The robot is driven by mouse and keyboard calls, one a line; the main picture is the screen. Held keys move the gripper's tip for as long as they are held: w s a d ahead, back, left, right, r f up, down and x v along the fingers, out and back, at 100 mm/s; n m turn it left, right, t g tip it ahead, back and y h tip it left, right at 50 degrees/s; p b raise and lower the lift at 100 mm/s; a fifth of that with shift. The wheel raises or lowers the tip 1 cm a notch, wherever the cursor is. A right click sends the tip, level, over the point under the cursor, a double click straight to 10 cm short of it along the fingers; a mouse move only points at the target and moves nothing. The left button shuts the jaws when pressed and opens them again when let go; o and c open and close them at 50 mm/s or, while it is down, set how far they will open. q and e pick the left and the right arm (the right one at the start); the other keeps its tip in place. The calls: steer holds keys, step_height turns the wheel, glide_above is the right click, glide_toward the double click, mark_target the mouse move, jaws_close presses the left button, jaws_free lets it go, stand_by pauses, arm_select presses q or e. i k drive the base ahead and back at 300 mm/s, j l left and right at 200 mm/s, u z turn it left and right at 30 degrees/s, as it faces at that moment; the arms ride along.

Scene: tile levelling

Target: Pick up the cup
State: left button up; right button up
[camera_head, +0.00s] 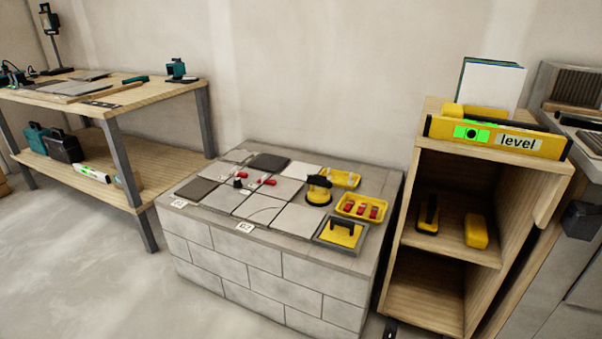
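No drinking cup shows. A round yellow and black tool with a handle, which looks like a suction cup (319,191), stands on the tiled top of the grey block plinth (262,285). Neither of my grippers can be made out in the head view, so nothing is seen touching the suction cup.
A wooden shelf unit (430,285) stands right of the plinth, with a yellow level (497,137) on top and two yellow tools inside. A workbench (150,94) with tools stands at the left. Bare floor (90,255) lies in front of the bench.

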mark_target(318, 197)
steer(key=i+j+z, duration=0.25)
steer(key=i+j, duration=0.8)
steer(key=i, duration=0.1)
